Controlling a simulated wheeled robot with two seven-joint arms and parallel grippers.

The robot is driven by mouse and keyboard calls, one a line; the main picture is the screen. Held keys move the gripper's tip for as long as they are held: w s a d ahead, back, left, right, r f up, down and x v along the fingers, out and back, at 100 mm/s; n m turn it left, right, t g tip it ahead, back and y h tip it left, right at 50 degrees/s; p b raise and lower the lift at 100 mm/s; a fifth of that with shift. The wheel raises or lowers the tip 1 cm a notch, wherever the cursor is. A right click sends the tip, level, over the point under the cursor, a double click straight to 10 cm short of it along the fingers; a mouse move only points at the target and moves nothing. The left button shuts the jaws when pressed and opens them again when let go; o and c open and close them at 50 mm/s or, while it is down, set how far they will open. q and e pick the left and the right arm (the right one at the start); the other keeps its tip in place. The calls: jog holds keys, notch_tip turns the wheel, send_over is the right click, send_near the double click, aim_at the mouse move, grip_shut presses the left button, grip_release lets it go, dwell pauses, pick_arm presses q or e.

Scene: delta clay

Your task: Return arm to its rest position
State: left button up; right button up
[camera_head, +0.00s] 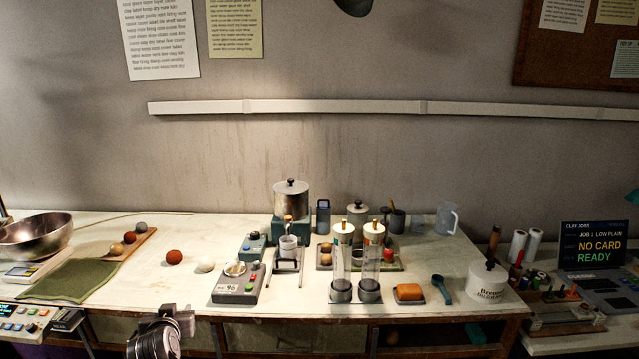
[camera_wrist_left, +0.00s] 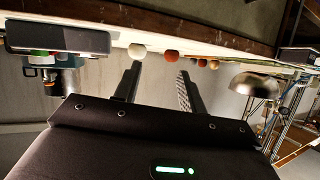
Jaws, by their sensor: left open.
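My left gripper (camera_head: 166,330) shows at the bottom edge of the head view, low in front of the table's front edge and left of centre. In the left wrist view its two dark fingers (camera_wrist_left: 159,75) stand apart with nothing between them, so it is open and empty. That view is turned upside down, with the tabletop along its top. My right arm and gripper are not in view.
The white table (camera_head: 120,290) holds a steel bowl (camera_head: 36,236), a green cloth (camera_head: 76,279), a white ball (camera_head: 206,264), a red-brown ball (camera_head: 174,257) and a grey scale (camera_head: 238,287). Two clear cylinders (camera_head: 341,270) stand at centre.

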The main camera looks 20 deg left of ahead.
pick_arm(q)
jog(key=s+d+f+m+g+h, duration=0.1)
jog(key=s+d+f+m+h, duration=0.3)
jog(key=d, duration=0.4)
jog(key=s+d+f+m+g+h, duration=0.1)
jog(key=s+d+f, duration=0.4)
jog(key=d+f, duration=0.25)
jog(key=s+d+f+m+g+h, duration=0.2)
jog(key=s+d+g, duration=0.1)
jog(key=s+d, duration=0.45)
jog(key=s+d+f+m+g+h, duration=0.1)
jog(key=s+d+f+g, duration=0.15)
jog(key=s+d, duration=0.55)
notch_tip(320, 180, down, 26)
jog(key=s+a+f+g, duration=0.1)
jog(key=s+a, duration=0.1)
jog(key=s+a+f+g, duration=0.1)
jog(key=s+a+f, duration=0.1)
jog(key=s+f, duration=1.3)
jog(key=shift+s+a+m, duration=0.25)
jog(key=shift+s+m, duration=0.05)
jog(key=shift+s, duration=0.5)
